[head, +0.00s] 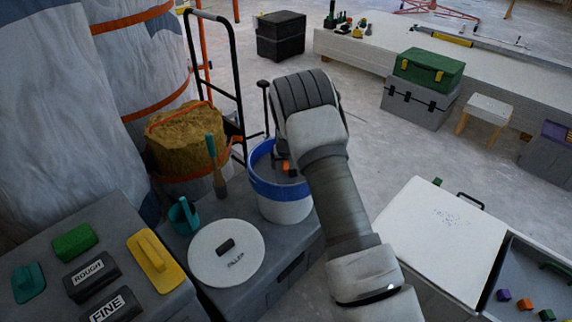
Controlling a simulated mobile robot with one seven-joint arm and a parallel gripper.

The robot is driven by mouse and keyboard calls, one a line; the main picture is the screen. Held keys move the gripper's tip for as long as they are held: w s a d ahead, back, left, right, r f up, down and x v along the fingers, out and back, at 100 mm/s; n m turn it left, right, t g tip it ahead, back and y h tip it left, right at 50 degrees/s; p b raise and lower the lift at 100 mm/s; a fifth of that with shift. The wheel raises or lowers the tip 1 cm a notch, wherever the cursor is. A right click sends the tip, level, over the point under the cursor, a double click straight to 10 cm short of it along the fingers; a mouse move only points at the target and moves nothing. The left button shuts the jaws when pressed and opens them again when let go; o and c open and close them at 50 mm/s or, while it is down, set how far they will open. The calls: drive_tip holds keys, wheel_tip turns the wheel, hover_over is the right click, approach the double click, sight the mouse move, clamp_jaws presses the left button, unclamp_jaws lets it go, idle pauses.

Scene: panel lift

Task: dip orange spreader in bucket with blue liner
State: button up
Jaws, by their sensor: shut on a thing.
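A white bucket (286,209) with a blue liner (263,187) folded over its rim stands upright on a grey case. My gripper (284,158) is over the bucket's mouth, mostly hidden behind my arm's wrist. It is shut on the orange spreader (287,168), of which only a small orange part shows inside the rim outline. The spreader's lower edge and the bucket's contents are largely hidden, so I cannot tell whether it touches them.
A white lid (226,253), a teal cup (184,216) and a teal-handled brush (216,167) are left of the bucket. A yellow float (156,260) and sanding blocks lie nearer left. A black hand truck (214,75) stands behind. A white-topped case (437,232) is at right.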

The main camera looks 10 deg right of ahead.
drive_tip(key=shift+r, duration=0.1)
wheel_tip(320, 180, up, 11)
drive_tip(key=p, duration=0.6)
idle(0.3)
idle(0.3)
